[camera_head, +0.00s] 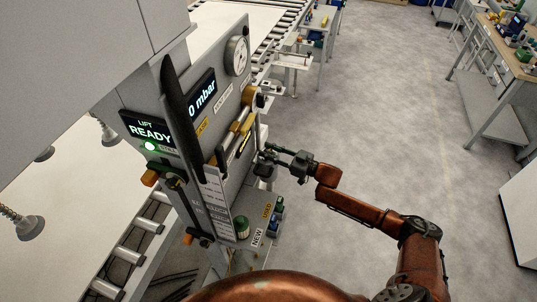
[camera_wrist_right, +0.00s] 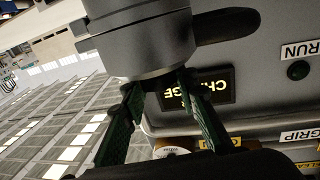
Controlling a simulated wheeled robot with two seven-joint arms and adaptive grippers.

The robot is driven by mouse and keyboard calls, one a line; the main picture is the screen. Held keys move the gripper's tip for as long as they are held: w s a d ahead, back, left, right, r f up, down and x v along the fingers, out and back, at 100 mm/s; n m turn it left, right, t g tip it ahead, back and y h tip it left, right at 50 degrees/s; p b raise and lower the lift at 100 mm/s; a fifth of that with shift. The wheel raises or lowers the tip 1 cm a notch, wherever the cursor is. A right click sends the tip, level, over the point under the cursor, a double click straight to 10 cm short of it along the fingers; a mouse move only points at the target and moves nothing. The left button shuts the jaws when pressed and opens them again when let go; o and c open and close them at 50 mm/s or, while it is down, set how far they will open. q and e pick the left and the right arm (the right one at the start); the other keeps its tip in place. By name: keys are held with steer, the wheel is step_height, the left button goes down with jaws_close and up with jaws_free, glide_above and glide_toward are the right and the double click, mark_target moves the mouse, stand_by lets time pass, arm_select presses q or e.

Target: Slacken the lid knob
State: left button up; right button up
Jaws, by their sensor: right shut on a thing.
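The gripper is shut on the lid knob, which is mostly hidden between the fingertips and the housing. A lit display reading CHANGE (camera_wrist_right: 207,88) sits just behind the fingers. I cannot tell from these frames how far the knob is turned. My left gripper is not in view.
The panel carries a round gauge (camera_head: 237,56), a lit READY display (camera_head: 148,130) with a green light, and a long dark upright bar (camera_head: 181,115). A shelf labelled NEW and USED (camera_head: 259,233) holds small canisters below.

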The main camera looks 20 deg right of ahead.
steer(key=shift+w+d, duration=0.1)
stand_by(0.5)
steer(key=o, duration=1.2)
steer(key=v, duration=1.2)
steer(key=shift+d, duration=0.1)
steer(key=shift+w, duration=0.1)
